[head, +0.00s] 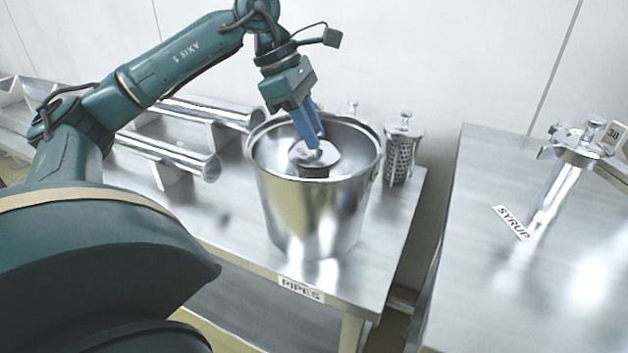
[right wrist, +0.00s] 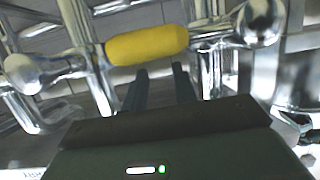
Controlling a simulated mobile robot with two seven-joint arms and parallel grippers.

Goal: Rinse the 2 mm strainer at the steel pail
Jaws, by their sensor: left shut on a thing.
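The steel pail (head: 310,215) stands on the table with the PIPES label in the head view. My left gripper (head: 311,138) reaches down into the pail's mouth. It is shut on the knob of a strainer (head: 326,165), whose round metal lid shows inside the pail. The strainer's lower part is hidden by the pail wall, and no size mark is readable on it. My right gripper (right wrist: 160,75) shows in the right wrist view, its two dark fingers apart and nothing seen between them. A yellow handle (right wrist: 147,45) on metal pipework lies across just beyond its fingertips.
Another perforated strainer (head: 400,158) stands right of the pail, and a further knob (head: 353,107) shows behind it. Steel pipes (head: 175,155) lie on supports at left.

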